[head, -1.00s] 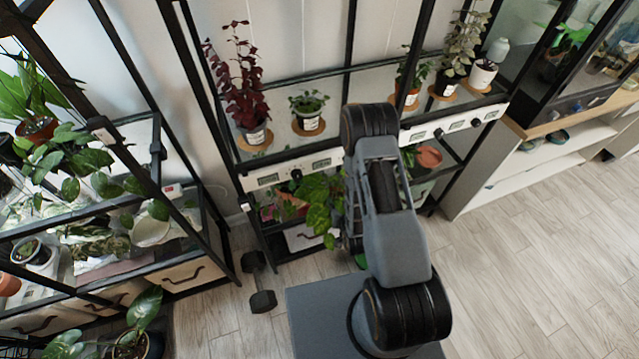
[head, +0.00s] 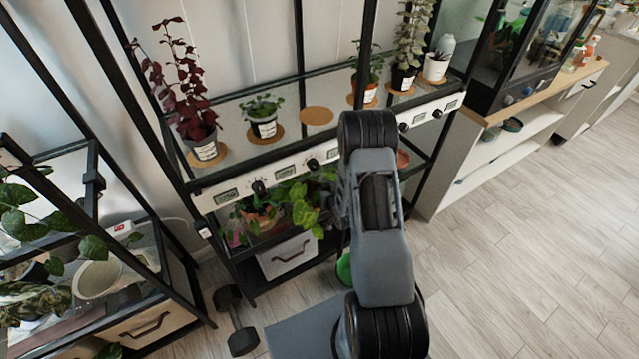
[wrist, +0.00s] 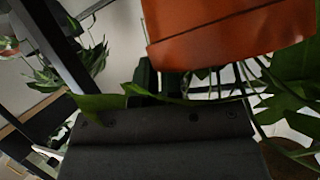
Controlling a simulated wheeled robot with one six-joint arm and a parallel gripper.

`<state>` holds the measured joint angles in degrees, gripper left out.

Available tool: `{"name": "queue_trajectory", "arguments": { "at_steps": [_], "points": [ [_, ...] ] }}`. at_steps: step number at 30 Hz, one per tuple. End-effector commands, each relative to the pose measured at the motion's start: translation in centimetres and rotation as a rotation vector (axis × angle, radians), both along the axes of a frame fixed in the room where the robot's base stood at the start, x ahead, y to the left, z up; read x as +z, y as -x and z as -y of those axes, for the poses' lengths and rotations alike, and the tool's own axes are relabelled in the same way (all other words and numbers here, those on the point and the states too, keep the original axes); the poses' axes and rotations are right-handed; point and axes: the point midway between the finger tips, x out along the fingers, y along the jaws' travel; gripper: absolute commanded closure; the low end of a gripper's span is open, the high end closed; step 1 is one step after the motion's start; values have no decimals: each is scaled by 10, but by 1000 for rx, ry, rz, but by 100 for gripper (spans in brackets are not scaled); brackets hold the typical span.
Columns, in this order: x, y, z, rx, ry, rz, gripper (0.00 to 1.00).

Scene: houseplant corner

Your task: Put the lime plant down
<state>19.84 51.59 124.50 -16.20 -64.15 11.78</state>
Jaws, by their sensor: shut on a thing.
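The lime plant's orange pot (wrist: 225,30) fills the upper right of the wrist view, close against the dark jaws of my gripper (wrist: 150,85). My gripper is shut on it. Green leaves (wrist: 290,75) and thin stems hang around the pot. In the head view my arm hides the gripper and the pot. Green leaves (head: 305,205) show just left of my arm; I cannot tell whether they belong to the held plant or to one on the lower shelf.
The upper shelf holds a dark red plant (head: 190,95), a small green plant (head: 264,118) and several others on round cork mats. One cork mat (head: 316,116) is bare. Black posts frame the shelves. A dumbbell (head: 236,320) lies on the floor. The floor at right is clear.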

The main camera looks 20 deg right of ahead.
Motion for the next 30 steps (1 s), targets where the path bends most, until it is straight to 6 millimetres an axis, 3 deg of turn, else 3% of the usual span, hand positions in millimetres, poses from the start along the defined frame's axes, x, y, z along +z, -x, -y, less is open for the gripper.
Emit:
{"name": "queue_trajectory", "arguments": {
  "at_steps": [3,10,15,24,30],
  "points": [
    [1,-29,2,0,0,3,100],
    [0,-61,5,-1,-1,3,100],
    [-1,-68,5,-2,-1,1,100],
    [-34,-67,5,-1,-1,-3,100],
    [-38,-66,4,1,-1,-6,100]
  ]
}}
